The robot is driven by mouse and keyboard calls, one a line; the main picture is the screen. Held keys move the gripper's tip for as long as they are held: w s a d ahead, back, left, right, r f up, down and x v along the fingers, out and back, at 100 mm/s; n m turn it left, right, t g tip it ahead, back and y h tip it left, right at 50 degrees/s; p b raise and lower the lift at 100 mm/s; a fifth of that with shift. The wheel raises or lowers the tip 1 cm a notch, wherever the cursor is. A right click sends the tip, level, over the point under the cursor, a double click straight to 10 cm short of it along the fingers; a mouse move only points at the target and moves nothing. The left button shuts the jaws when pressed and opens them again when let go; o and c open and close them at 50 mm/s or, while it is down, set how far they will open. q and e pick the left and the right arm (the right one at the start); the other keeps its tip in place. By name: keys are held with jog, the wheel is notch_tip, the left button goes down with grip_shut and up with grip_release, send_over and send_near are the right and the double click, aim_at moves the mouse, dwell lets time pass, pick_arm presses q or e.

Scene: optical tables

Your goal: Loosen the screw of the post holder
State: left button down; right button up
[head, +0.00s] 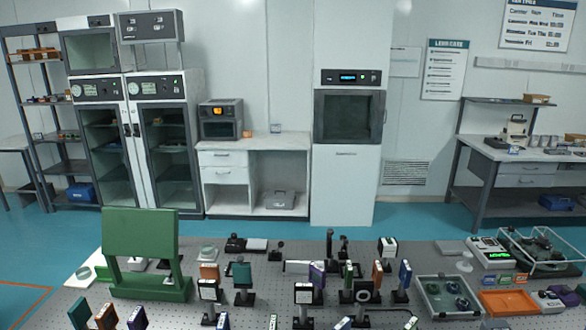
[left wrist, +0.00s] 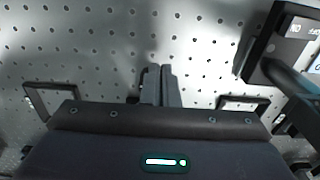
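Several post holders on dark bases stand on the optical table (head: 262,290) in the head view, most carrying optics. A tall black post (head: 330,245) near the middle carries no plate. I cannot tell which post holder is meant, and no screw is clear. Nothing is held. My right gripper is in neither view.
A green board on a stand (head: 140,235) stands at the table's left. A grey tray (head: 432,306), an orange tray (head: 507,303) and a wire rack (head: 540,247) fill the right. In the left wrist view a dark labelled device (left wrist: 275,45) stands near the right finger.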

pick_arm(q)
jog(key=shift+s+a, duration=0.15)
jog(key=shift+a, duration=0.05)
notch_tip(320, 180, up, 6)
jog(key=shift+s, duration=0.15)
dwell(0.4)
jog(key=shift+w+d+f+n+b, duration=0.2)
jog(key=shift+d+f+n, duration=0.4)
jog(key=shift+f+n, duration=0.4)
jog(key=shift+w+d+f+n+b, duration=0.1)
jog(key=shift+d+f+n+b, duration=0.15)
jog(key=shift+d+f+n, duration=0.55)
jog(key=shift+w+d+f+n+b, duration=0.15)
jog(key=shift+d+f+n+b, duration=0.15)
jog(key=shift+f+n, duration=0.95)
jog(key=shift+w+a+r, duration=0.1)
jog(key=shift+w, duration=0.1)
jog(key=shift+a+p, duration=0.1)
jog(key=shift+p, duration=0.45)
